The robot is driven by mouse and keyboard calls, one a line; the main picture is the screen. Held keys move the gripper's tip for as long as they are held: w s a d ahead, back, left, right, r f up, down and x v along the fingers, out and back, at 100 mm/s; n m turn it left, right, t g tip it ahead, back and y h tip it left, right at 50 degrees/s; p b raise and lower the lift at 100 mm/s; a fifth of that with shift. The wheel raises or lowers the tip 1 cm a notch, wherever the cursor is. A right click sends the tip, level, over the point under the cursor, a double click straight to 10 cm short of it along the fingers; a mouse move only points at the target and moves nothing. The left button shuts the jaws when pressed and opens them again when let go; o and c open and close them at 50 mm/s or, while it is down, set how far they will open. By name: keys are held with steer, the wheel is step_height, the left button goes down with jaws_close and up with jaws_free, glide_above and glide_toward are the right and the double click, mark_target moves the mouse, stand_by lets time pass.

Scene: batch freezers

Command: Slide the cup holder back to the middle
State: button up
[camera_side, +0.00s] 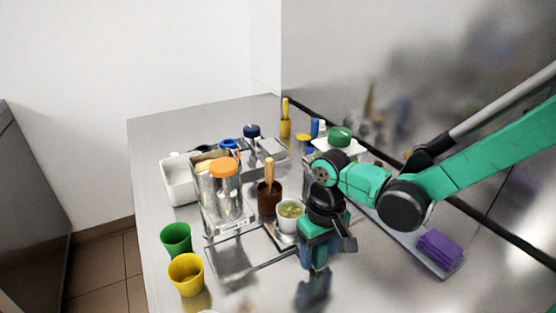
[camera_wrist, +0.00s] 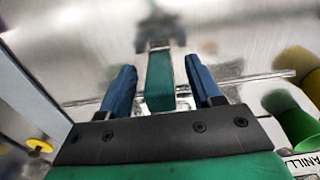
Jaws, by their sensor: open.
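My gripper (camera_side: 316,264) points down low over the steel table, just right of and in front of a small white cup (camera_side: 290,212) with a green-and-yellow filling. The cup stands at a thin metal rail frame (camera_side: 262,262); I cannot clearly make out the cup holder itself. In the wrist view my two blue fingers (camera_wrist: 163,75) are apart. A teal block (camera_wrist: 160,82) shows between them; I cannot tell whether it is an object or a reflection. The rail (camera_wrist: 255,78) crosses behind the fingers.
A brown pot (camera_side: 268,203) with a wooden handle and an orange-lidded jar (camera_side: 226,198) stand left of the gripper. Green (camera_side: 176,239) and yellow (camera_side: 186,274) cups stand at the front left. A purple sponge (camera_side: 439,249) lies right.

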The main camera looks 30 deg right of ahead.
steer(key=shift+r, duration=2.8)
steer(key=s+d+r+t, duration=0.3)
steer(key=d+r+t, duration=0.2)
steer(key=d, duration=0.5)
steer(key=shift+s+r+t, duration=0.4)
steer(key=shift+t, duration=0.7)
